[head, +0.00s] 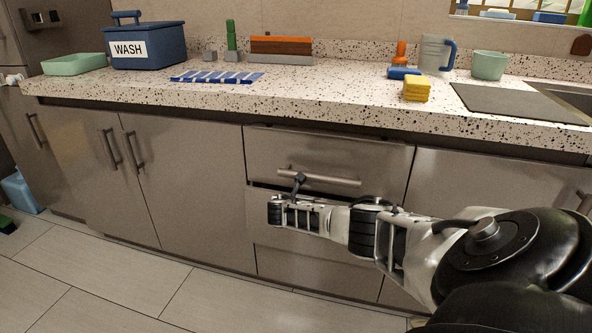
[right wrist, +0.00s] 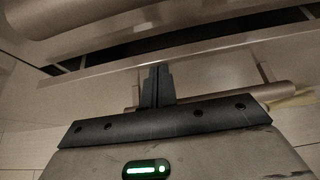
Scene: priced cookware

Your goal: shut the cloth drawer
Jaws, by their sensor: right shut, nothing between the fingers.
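A bank of grey drawers sits under the counter. The top drawer (head: 330,150) looks closed and has a long bar handle. The drawer under it (head: 262,208) stands slightly out, with a dark gap above its top edge; the gap also shows in the right wrist view, above this drawer's front (right wrist: 100,77). No label shows which one is the cloth drawer. My right gripper (head: 299,180) is shut and empty, its fingertips at the upper part of this second drawer's front in the right wrist view (right wrist: 158,70). Contact is unclear. My left gripper is out of view.
The top drawer's handle (head: 330,179) juts out just above my right fingers. The second drawer's handle (right wrist: 215,96) lies behind them. The speckled counter (head: 330,100) holds a blue WASH box (head: 145,48), a striped cloth (head: 215,76) and a yellow sponge (head: 416,89).

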